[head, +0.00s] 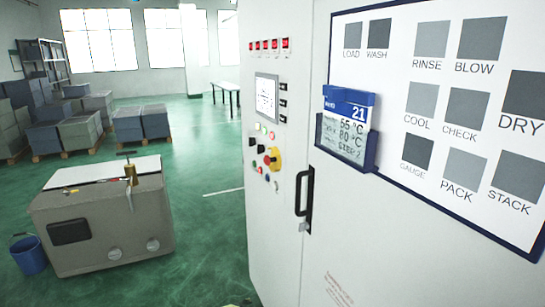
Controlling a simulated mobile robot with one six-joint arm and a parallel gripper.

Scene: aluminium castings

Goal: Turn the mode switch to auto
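A tall light-grey cabinet (285,75) fills the middle and right of the head view. On its narrower left face is a control panel with a screen (267,97) and several small buttons and knobs below it. A red mushroom button on a yellow base (272,160) stands out there. A small black knob-like control (261,149) sits just up and left of it. I cannot tell which control is the mode switch, nor its setting; labels are too small to read. My gripper is not in view.
A black door handle (304,200) and a blue card holder (345,145) stick out from the cabinet. A grey machine (105,225) and blue bucket (28,256) stand at left. Stacked crates (50,137) are behind. Green floor (205,235) is clear left of the cabinet.

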